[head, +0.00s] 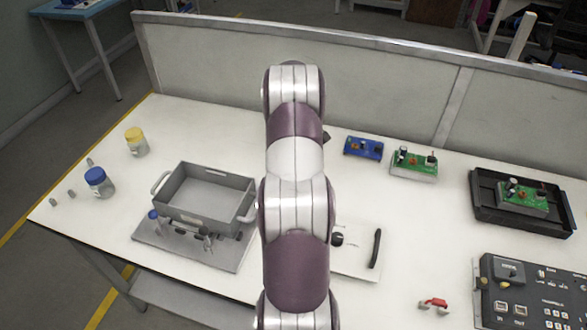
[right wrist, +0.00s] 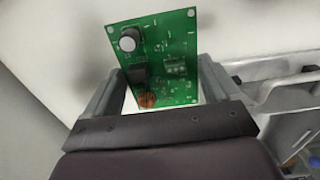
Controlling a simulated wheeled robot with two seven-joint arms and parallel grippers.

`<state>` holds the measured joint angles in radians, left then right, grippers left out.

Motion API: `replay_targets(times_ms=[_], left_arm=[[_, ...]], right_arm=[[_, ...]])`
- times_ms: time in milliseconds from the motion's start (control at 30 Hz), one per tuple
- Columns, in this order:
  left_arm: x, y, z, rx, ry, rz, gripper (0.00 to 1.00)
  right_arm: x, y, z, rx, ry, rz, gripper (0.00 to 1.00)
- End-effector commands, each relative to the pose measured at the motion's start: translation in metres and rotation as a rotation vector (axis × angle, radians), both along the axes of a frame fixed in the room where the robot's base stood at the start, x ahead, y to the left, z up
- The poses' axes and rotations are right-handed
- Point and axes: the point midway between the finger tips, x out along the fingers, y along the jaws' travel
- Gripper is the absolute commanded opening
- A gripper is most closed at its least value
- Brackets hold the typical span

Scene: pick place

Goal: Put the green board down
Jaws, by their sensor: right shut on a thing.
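The green board (right wrist: 172,62) stands between the two fingers of my right gripper (right wrist: 158,84) in the right wrist view. The gripper is shut on it. The board carries a round grey-topped part, a dark block and a small copper-coloured coil. In the head view my arm rises through the middle and hides the gripper and the held board. Two other green boards show there: one on a pale block (head: 414,165) at the back, one (head: 523,199) in a black tray (head: 489,215) at the right. My left gripper is in neither view.
A grey crate (head: 180,212) stands left of my arm, and its edge shows in the right wrist view (right wrist: 262,68). A blue board (head: 363,148) lies at the back. Jars (head: 98,186) stand left; a control box (head: 510,290) stands front right. The table's right middle has bare room.

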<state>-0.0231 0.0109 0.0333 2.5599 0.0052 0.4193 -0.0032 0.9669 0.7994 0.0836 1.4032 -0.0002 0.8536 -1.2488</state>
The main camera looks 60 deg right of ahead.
Motion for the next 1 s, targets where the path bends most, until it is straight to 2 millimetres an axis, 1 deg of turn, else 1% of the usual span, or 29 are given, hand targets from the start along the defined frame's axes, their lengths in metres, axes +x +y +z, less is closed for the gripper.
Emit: replay_targets(times_ms=[133,200,533,567,600,833,933,967,1000], left_arm=[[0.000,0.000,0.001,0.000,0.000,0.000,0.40],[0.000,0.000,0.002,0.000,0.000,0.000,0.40],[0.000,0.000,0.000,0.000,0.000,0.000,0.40],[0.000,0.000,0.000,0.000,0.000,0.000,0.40],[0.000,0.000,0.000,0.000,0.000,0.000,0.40],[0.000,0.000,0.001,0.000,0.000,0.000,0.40],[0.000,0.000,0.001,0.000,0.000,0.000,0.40],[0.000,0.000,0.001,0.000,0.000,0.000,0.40],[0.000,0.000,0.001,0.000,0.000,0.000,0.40]], right_arm=[[-0.001,0.001,-0.027,0.004,0.002,0.000,0.59],[-0.001,0.000,-0.035,0.001,0.000,0.000,0.59],[-0.001,0.000,-0.040,0.001,0.000,0.000,0.59],[-0.001,0.000,-0.040,0.001,0.000,0.000,0.93],[-0.001,0.000,-0.039,0.000,0.000,0.000,1.00],[-0.001,0.000,-0.037,0.000,0.000,0.000,1.00],[0.000,-0.001,-0.025,-0.003,-0.002,0.000,1.00],[0.000,0.000,-0.019,-0.003,-0.002,0.000,1.00],[0.000,-0.001,-0.009,-0.004,-0.003,0.000,1.00]])
